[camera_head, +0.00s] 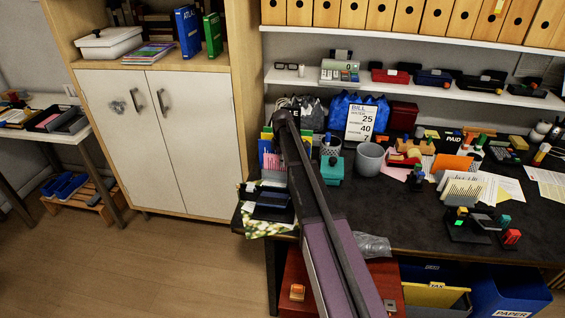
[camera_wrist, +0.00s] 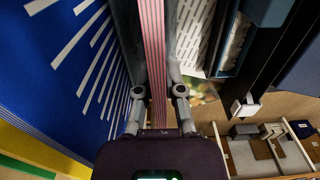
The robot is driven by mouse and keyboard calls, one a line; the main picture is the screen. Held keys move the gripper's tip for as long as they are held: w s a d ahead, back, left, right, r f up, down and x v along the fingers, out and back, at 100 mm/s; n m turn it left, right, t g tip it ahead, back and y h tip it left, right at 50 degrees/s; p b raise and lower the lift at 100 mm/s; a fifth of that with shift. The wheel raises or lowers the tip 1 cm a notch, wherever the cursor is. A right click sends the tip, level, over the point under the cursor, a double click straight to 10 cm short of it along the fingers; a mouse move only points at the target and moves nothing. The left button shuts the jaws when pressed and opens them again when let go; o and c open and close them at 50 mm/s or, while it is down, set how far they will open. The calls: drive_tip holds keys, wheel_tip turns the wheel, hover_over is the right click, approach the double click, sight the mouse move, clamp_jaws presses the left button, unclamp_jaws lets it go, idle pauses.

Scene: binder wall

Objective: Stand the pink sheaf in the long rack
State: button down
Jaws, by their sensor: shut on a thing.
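My gripper (camera_wrist: 157,75) is shut on the pink sheaf (camera_wrist: 153,25), which shows edge-on as a narrow red-and-white striped band between the fingers in the wrist view. In the head view a pink patch (camera_head: 271,161) shows among blue and yellow upright sheets at the desk's left end, left of my arm. I cannot tell whether this patch is the held sheaf. My gripper cannot be made out clearly there. A large blue sheet with white dashes (camera_wrist: 85,65) stands close left of the fingers. The long rack cannot be told apart clearly, and the sheaf's lower edge is hidden.
A white dashed sheet (camera_wrist: 192,35) and dark bars (camera_wrist: 268,50) are close on the right in the wrist view.

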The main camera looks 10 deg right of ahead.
drive_tip(key=shift+f+b, duration=0.35)
drive_tip(key=shift+f, duration=0.05)
drive_tip(key=c, duration=0.7)
unclamp_jaws()
drive_tip(key=shift+r, duration=0.25)
wheel_tip(320, 180, up, 11)
drive_tip(key=p, duration=1.1)
drive_tip(key=shift+r+p, duration=0.15)
drive_tip(key=shift+p, duration=0.2)
drive_tip(key=s+a, duration=0.1)
drive_tip(key=s, duration=0.3)
drive_tip(key=s+a, duration=0.2)
drive_tip(key=s, duration=0.2)
drive_tip(key=s+a, duration=0.2)
drive_tip(key=s, duration=0.1)
drive_tip(key=shift+s+f+b, duration=0.4)
drive_tip(key=shift+s, duration=0.1)
